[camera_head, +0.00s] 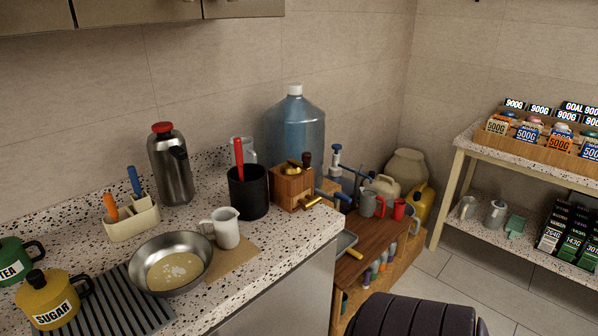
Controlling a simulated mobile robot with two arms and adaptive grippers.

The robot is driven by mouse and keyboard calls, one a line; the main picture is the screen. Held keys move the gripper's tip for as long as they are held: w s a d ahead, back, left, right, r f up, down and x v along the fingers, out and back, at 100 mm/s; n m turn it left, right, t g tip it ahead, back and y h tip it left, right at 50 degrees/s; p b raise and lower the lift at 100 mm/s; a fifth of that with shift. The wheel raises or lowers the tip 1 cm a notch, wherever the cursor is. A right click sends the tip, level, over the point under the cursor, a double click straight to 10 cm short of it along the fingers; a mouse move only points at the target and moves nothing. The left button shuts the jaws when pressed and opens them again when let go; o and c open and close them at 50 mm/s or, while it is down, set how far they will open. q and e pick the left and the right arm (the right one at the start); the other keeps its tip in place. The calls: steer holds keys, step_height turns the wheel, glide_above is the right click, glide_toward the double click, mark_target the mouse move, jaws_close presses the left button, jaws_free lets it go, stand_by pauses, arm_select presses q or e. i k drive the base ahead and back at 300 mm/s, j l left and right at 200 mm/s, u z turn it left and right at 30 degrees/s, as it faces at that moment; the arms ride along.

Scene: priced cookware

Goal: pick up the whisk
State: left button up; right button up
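I cannot clearly make out a whisk. A red-handled utensil (239,158) stands upright in a black canister (248,197) on the speckled counter, and its head is hidden inside. A cream caddy (133,220) further left holds an orange handle (111,206) and a blue handle (134,181); their lower ends are hidden, so I cannot tell what tools they are. Neither of my grippers is in view.
A steel pan (196,248), white jug (226,228), steel flask (172,165), wooden grinder (291,187) and yellow sugar pot (48,299) crowd the counter. A blue water bottle (295,128) stands behind. A dark ribbed rounded thing (410,316) fills the bottom foreground.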

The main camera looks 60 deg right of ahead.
mark_target(237, 141)
steer(key=z, duration=0.4)
steer(key=k+z, duration=0.15)
steer(key=z, duration=0.6)
steer(key=k+z, duration=0.15)
steer(key=z, duration=0.2)
